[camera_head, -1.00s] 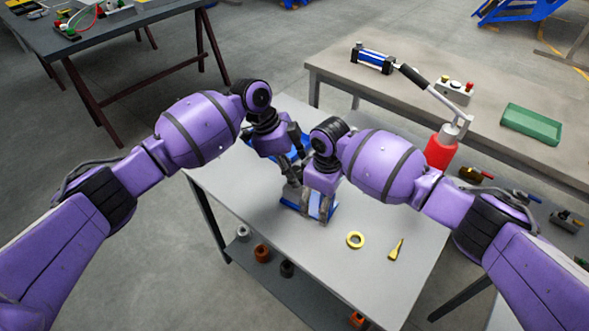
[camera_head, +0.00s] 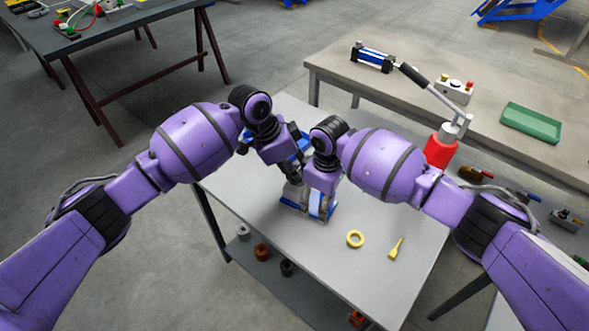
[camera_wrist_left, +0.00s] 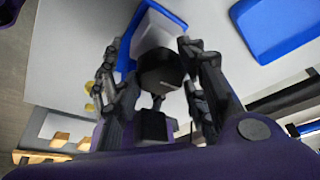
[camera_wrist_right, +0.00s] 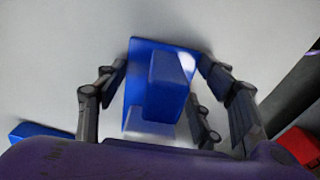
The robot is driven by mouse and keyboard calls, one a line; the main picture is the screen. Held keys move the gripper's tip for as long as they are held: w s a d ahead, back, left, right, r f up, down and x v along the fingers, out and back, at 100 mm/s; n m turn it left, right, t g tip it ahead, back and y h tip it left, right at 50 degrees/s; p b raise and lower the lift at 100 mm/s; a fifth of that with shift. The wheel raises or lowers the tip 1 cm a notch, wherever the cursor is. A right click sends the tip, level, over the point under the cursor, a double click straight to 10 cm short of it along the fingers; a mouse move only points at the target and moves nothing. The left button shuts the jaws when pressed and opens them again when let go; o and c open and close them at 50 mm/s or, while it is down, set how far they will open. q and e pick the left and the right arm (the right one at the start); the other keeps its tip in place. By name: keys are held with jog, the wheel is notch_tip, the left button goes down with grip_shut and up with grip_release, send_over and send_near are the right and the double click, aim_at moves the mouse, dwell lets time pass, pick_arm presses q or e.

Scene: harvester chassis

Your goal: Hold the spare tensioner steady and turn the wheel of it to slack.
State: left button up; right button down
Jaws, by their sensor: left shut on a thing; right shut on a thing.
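The spare tensioner stands on the grey table, with its blue base (camera_head: 320,212) partly hidden by my grippers in the head view. In the right wrist view its blue upright block (camera_wrist_right: 168,85) rises from the base between the fingers of my right gripper (camera_wrist_right: 165,88), which is shut on the tensioner. In the left wrist view a black faceted wheel (camera_wrist_left: 160,72) sits in front of a white block. The fingers of my left gripper (camera_wrist_left: 148,72) are on either side of the wheel and shut on it. The wheel's turn angle cannot be read.
A yellow ring (camera_head: 355,239) and a yellow pointed piece (camera_head: 396,248) lie on the table's front right. A blue tray (camera_wrist_left: 278,28) is close beyond the grippers. The table's front is mostly clear.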

pick_arm(q)
jog(key=shift+s+d, duration=0.15)
jog(key=shift+d, duration=0.05)
pick_arm(e)
jog(key=shift+w+d, duration=0.15)
pick_arm(q)
jog(key=o, duration=1)
jog(key=shift+c, duration=0.2)
jog(key=shift+o, duration=0.7)
jog(key=shift+a, duration=0.1)
jog(key=v, duration=1.2)
pick_arm(e)
jog(key=shift+c, duration=2)
grip_release()
